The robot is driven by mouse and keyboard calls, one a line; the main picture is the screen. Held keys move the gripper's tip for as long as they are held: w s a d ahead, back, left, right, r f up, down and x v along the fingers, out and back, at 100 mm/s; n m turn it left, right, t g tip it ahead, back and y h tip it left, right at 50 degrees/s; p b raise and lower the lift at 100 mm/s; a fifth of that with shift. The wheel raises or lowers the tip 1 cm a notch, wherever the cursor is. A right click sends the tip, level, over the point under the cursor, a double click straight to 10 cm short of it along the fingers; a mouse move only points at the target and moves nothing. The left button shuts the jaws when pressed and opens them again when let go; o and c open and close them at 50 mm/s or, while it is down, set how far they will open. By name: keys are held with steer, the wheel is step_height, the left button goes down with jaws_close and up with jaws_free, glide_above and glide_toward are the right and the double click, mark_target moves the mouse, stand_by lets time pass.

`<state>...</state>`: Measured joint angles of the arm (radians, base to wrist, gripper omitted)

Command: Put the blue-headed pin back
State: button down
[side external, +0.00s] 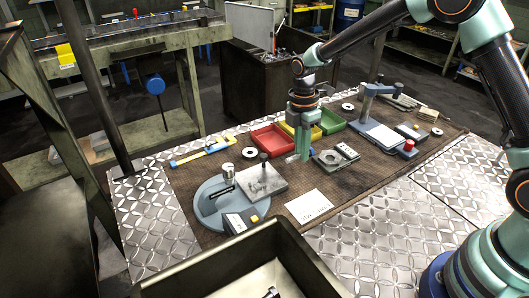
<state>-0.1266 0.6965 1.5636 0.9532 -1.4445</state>
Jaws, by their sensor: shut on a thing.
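My gripper (303,145) points down over the middle of the brown bench mat, with its green fingers closed. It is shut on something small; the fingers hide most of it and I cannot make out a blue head. A small pale piece shows beside the fingertips on the left. No blue-headed pin can be clearly picked out elsewhere. A round blue-grey fixture (207,213) stands front left of the gripper. A steel block (262,184) with a dark-knobbed post (264,158) is beside it. A grey plate with a round ring (332,157) lies just right of the fingers.
Red (270,138), yellow and green (331,121) trays sit behind the gripper. A blue-grey press stand (372,100) and a red button (409,145) are at right. A white card (309,206) lies in front. A dark bin (215,265) fills the near edge.

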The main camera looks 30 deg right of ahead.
mark_target(299, 173)
steer(key=shift+f, duration=2.55)
steer(key=c, duration=0.8)
jaws_free()
steer(key=shift+f, duration=0.1)
steer(key=shift+c, duration=0.2)
